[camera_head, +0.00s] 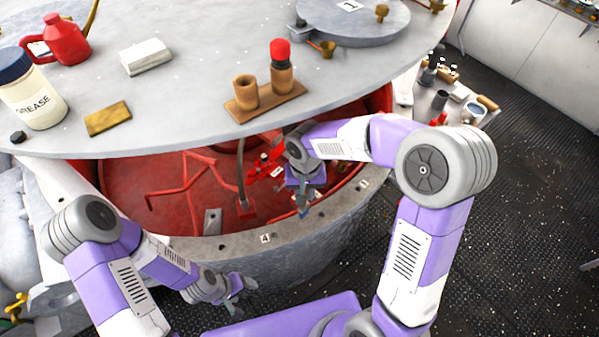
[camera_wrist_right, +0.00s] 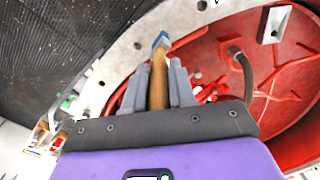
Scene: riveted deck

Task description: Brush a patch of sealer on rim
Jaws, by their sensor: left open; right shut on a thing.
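The rim (camera_head: 322,215) is a grey ring with bolt holes and numbered tags around a red interior. It also shows in the right wrist view (camera_wrist_right: 124,54). My right gripper (camera_head: 303,196) is above the rim's inner edge at the front right. In the right wrist view, it is shut on a brush (camera_wrist_right: 158,84) with a wooden handle and blue-grey end. The brush end points towards the rim; I cannot tell whether they touch. No sealer patch can be made out. My left gripper (camera_head: 236,285) is open and empty, low outside the ring wall.
A grey lid (camera_head: 190,90) overhangs the red interior (camera_head: 130,190). Dark floor (camera_head: 500,210) lies right.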

